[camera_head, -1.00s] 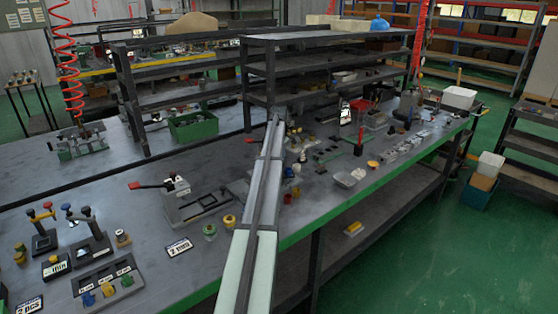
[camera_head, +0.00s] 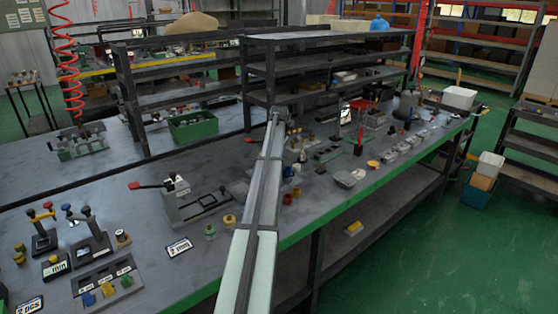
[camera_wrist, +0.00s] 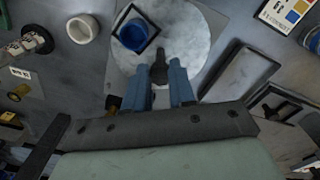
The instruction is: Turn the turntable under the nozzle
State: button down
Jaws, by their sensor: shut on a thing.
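In the wrist view, the turntable (camera_wrist: 203,38) is a pale round disc on a grey surface. A blue cup (camera_wrist: 131,36) sits on it inside a dark square frame (camera_wrist: 152,26), near the disc's left side. A short dark upright handle (camera_wrist: 159,55) stands at the near part of the disc. The blue fingers of my gripper (camera_wrist: 160,72) are on both sides of the handle and shut on it. I cannot make out the nozzle. In the head view my arm covers the turntable area and the gripper is hidden.
In the wrist view, a white ring-shaped cup (camera_wrist: 83,28) stands left of the disc, and a grey rectangular tray (camera_wrist: 241,74) lies close on the right. In the head view, a red-handled clamp (camera_head: 178,197) and yellow knobs (camera_head: 229,221) stand left of my arm.

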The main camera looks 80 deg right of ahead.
jog(key=shift+d+n, duration=0.1)
jog(key=shift+n, duration=2.4)
jog(key=shift+d+n, duration=0.1)
jog(key=shift+n, duration=2.2)
jog(key=shift+w+n, duration=0.1)
jog(key=shift+n, duration=4.1)
jog(key=shift+w+d+n, duration=0.1)
jog(key=shift+n, duration=0.6)
jog(key=c, duration=0.9)
grip_release()
jog(key=shift+c, duration=0.2)
notch_tip(320, 180, up, 14)
